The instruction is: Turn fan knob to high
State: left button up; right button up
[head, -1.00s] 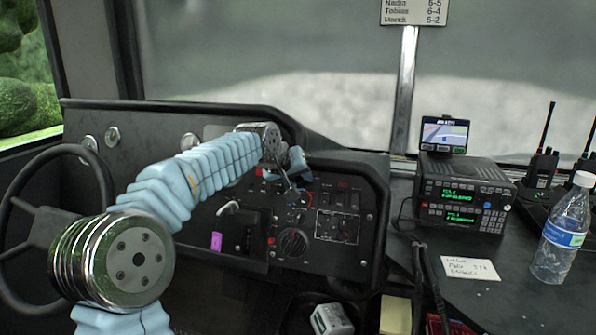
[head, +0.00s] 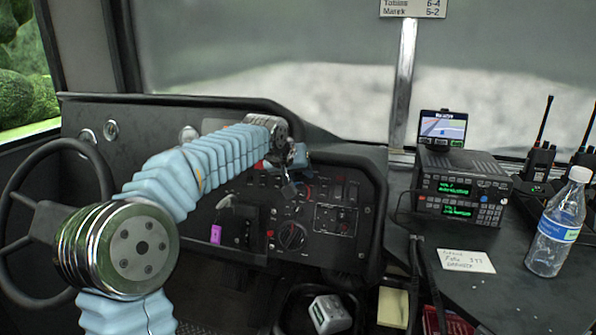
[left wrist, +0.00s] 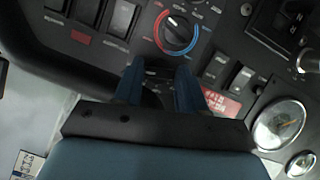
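A round dial with a red and blue ring (left wrist: 177,33) is on the black dash panel at the top of the left wrist view. A larger black ribbed knob (head: 292,237) sits lower on the panel in the head view. I cannot read which knob is the fan's. My left gripper (left wrist: 160,70) has its two blue fingers apart with a gap between them, pointing toward the panel just below the ringed dial. In the head view my left gripper (head: 291,182) is small, dark and in front of the upper panel, covering part of it. My right gripper is not in view.
Rocker switches (left wrist: 121,17) and round gauges (left wrist: 280,124) surround the dial. The steering wheel (head: 100,170) is at left. A radio (head: 463,188), bottle (head: 557,230) and paper note (head: 466,261) are on the right shelf. A purple tag (head: 216,234) hangs on the panel.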

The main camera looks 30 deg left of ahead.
pick_arm(q)
jog(key=o, duration=0.3)
jog(key=shift+r, duration=0.1)
jog(key=v, duration=1.3)
jog(key=shift+s+r+b, duration=0.2)
jog(key=shift+s+b, duration=0.1)
jog(key=shift+b, duration=0.05)
